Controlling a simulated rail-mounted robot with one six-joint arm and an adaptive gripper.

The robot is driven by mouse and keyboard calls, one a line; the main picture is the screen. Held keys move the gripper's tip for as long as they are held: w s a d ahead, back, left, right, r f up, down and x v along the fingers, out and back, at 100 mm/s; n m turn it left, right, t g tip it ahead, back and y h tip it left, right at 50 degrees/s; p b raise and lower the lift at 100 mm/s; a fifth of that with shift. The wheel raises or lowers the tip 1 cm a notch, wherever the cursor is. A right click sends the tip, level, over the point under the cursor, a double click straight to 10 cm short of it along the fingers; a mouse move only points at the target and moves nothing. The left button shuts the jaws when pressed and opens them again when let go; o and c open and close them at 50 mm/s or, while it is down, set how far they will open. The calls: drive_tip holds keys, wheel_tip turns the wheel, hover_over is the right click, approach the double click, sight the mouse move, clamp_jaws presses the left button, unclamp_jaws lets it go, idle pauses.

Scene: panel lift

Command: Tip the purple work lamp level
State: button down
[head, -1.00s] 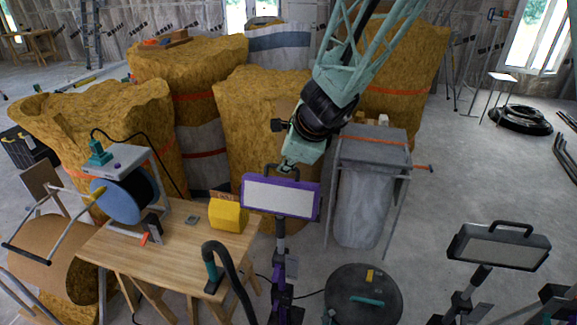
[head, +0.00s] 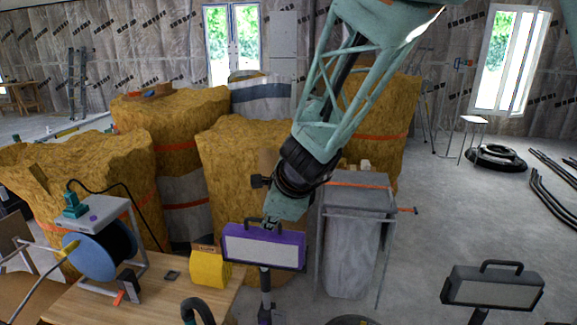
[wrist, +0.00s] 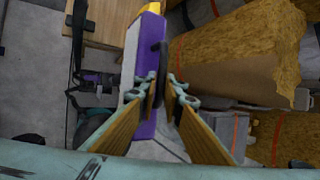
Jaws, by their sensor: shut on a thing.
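My gripper (head: 269,224) reaches down from above to the lamp's top. In the wrist view the fingers (wrist: 162,88) are shut on the lamp's dark handle (wrist: 160,62). The fingers hide part of the handle. The lower stand is cut off in the head view.
The wooden table (head: 90,298) holds a yellow box (head: 210,268) and a blue reel (head: 105,250) left of the lamp. A grey bag in a metal frame (head: 352,245) stands close on the right. A black-framed lamp (head: 492,288) is farther right. Tall straw-coloured bundles (head: 245,165) stand behind.

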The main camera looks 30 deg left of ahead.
drive_tip(key=shift+s+a+r, duration=0.1)
drive_tip(key=shift+s, duration=1.15)
drive_tip(key=c, duration=2.8)
unclamp_jaws()
drive_tip(key=shift+r, duration=0.1)
drive_tip(key=shift+w+r, duration=0.1)
drive_tip(key=shift+r, duration=0.15)
drive_tip(key=v, duration=0.4)
drive_tip(key=w+d+v, duration=0.1)
drive_tip(key=v, duration=0.1)
drive_tip(key=shift+s+d, duration=0.15)
drive_tip(key=shift+d, duration=0.15)
drive_tip(key=shift+d, duration=0.1)
